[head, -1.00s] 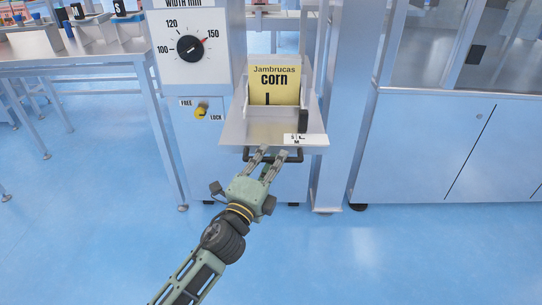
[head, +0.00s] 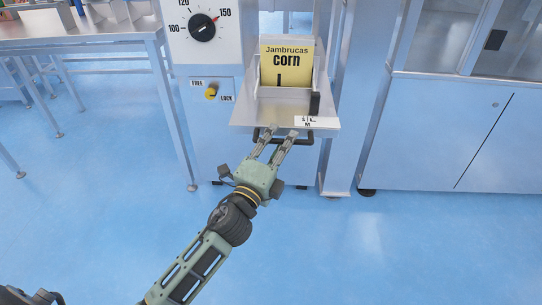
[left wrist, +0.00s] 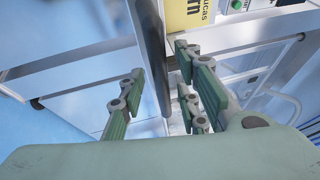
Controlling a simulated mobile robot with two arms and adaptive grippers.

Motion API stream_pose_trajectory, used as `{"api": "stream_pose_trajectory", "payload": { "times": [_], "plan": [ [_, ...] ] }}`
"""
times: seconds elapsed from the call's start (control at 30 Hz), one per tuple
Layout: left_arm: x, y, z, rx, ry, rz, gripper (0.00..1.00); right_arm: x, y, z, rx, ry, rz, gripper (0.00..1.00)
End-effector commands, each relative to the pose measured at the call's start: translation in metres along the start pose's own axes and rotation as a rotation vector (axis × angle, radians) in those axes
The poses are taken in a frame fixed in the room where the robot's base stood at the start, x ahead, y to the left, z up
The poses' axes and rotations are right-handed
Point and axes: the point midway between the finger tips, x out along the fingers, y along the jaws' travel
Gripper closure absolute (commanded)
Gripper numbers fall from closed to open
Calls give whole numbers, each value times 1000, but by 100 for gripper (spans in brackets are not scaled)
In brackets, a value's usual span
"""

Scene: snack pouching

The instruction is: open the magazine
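The magazine is a metal tray (head: 262,113) on the front of the machine, with a yellow "Jambrucas corn" pouch (head: 286,62) standing in it. A black bar handle (head: 326,137) sits under the tray's front edge. My left gripper (head: 281,137) is at this handle, its fingers apart and overlapping the bar in the picture. In the left wrist view the fingers (left wrist: 160,75) also stand apart, with a dark bar edge between them. I cannot tell whether they touch the handle. A yellow knob (head: 211,93) sits between the FREE and LOCK labels. My right gripper is not clearly visible.
The machine's front panel (head: 205,140) carries a width dial (head: 202,28) above the knob. A metal table (head: 80,42) stands at left and a cabinet (head: 440,130) at right. The blue floor (head: 400,250) in front is clear.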

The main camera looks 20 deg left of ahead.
Motion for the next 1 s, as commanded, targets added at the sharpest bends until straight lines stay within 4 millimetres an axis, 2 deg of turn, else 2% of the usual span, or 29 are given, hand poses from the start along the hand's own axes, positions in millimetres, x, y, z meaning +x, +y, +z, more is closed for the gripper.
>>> {"api": "stream_pose_trajectory", "payload": {
  "times": [0.5,0.7,1.0],
  "plan": [
    [-92,1,0,-1,-2,4,69,0,0,0,1,1,1,60],
    [-110,1,0,0,-2,2,69,0,0,0,1,1,1,60],
    [-113,0,0,1,0,0,69,0,1,0,1,1,2,60]
  ]
}}
